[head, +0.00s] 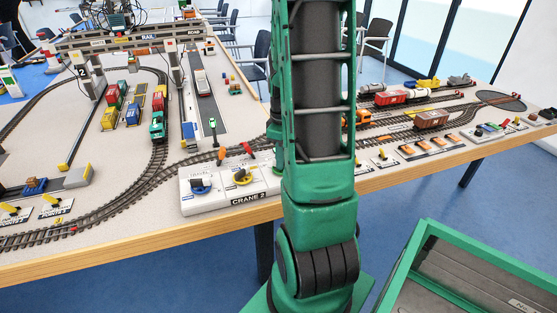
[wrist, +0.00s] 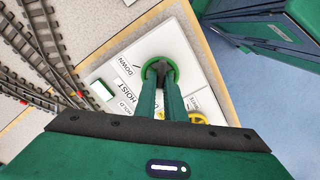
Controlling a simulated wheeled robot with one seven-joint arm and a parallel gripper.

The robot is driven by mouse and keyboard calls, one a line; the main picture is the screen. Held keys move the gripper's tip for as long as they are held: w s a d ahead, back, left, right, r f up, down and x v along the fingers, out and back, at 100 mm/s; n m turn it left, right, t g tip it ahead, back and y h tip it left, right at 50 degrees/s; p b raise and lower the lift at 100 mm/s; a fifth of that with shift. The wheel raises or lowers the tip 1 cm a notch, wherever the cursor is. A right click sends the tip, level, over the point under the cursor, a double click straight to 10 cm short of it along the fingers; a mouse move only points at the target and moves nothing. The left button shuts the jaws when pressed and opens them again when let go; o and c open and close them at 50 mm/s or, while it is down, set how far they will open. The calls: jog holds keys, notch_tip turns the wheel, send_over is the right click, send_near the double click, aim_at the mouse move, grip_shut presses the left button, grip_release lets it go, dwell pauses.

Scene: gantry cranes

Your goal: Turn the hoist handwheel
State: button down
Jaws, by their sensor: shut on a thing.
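The hoist handwheel (wrist: 175,70) is a green ring on a white panel (wrist: 203,75) lettered HOIST, DOWN and HOLD in the wrist view. My gripper (wrist: 159,70) reaches down onto it, its two green fingers close together and shut on the wheel's middle. The fingers hide part of the wheel and some lettering. In the head view the CRANE 2 panel (head: 222,203) stands at the table's front edge, with a blue knob (head: 200,187) and a yellow knob (head: 242,177). My arm hides the panel's right part and my gripper there.
Model railway tracks (wrist: 42,45) run beside the panel. The gantry crane (head: 130,40) spans tracks and road farther back. A green train (head: 157,124) stands on the curved track. A green-framed box (head: 420,255) stands at the lower right, off the table.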

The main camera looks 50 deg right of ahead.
jog(key=shift+w, duration=0.1)
dwell(0.4)
jog(key=c, duration=1.8)
grip_release()
jog(key=shift+c, duration=0.2)
jog(key=shift+r, duration=0.1)
notch_tip(320, 180, up, 11)
jog(key=shift+f, duration=0.2)
